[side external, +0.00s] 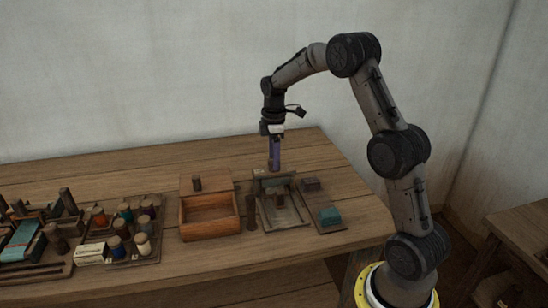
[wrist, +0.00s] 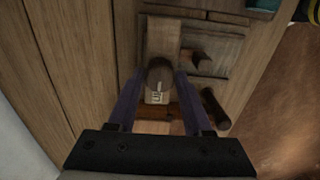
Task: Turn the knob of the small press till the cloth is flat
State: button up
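The small press (side external: 284,222) is a low wooden frame on the table in the side external view. Its bar (wrist: 162,40) runs below the camera in the wrist view. A dark brown rounded knob (wrist: 159,74) stands there, with small white marks on the wood beside it. My gripper (wrist: 158,76) is open, pointing down, with one purple finger on each side of the knob. Narrow gaps seem to show between fingers and knob; I cannot tell the fingertips' height against it. In the side external view my gripper (side external: 275,168) hides the knob. I cannot make out cloth under the press.
A teal block (side external: 329,215) and a dark block (side external: 310,184) lie right of the press. An open wooden box (side external: 208,222) stands to the left, and a tray of several spools (side external: 122,240) lies farther left. The back of the table (side external: 130,176) is clear.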

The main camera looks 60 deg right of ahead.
grip_shut()
jog(key=shift+m, duration=0.3)
jog(key=m, duration=0.5)
jog(key=shift+m, duration=0.3)
jog(key=m, duration=0.6)
jog(key=shift+r, duration=0.1)
jog(key=shift+m, duration=0.3)
jog(key=shift+o, duration=2.4)
grip_release()
